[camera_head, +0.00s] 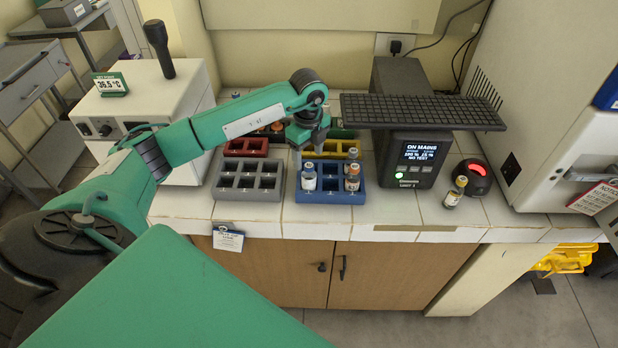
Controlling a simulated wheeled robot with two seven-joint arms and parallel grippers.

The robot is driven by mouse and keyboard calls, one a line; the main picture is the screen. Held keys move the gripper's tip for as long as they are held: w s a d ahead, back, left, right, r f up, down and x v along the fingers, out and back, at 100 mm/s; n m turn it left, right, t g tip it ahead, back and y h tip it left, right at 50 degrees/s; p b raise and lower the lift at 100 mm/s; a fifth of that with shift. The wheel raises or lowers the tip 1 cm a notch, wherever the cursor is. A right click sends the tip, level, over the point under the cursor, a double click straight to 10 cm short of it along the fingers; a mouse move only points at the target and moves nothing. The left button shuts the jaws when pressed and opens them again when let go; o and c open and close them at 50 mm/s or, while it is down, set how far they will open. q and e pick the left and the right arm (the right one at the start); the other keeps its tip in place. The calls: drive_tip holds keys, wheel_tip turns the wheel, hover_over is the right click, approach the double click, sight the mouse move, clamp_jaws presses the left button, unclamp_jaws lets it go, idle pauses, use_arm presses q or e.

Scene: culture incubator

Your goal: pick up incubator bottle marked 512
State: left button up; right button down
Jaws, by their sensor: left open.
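Small bottles stand in the blue rack (330,197) on the white tiled bench. One bottle (309,178) is at the rack's left; another bottle (352,180) is at its right, with an orange-topped one just behind it. The numbers on the labels are too small to read, so I cannot tell which is 512. My left gripper (309,149) points down, open, just above and behind the left bottle in the blue rack. It hides part of the yellow rack (340,148). My right gripper is out of view.
A grey rack (248,181) and a red rack (246,147) are left of the blue rack. A dark device with a lit screen (420,152) and a wide black grid top stands to the right. A red-lit dark device (474,177) is beyond it. Bare tiles lie in front.

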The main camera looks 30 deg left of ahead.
sight(309, 164)
use_arm(q)
wheel_tip(309, 164, down, 2)
drive_tip(key=shift+f, duration=0.15)
drive_tip(key=shift+d+f+p, duration=0.1)
drive_tip(key=shift+f+p, duration=0.15)
drive_tip(key=shift+p, duration=0.25)
wheel_tip(309, 164, down, 3)
drive_tip(key=shift+f+p, duration=0.2)
drive_tip(key=shift+p, duration=0.75)
drive_tip(key=shift+f, duration=0.65)
drive_tip(key=c, duration=1.1)
drive_tip(key=shift+w+r, duration=0.1)
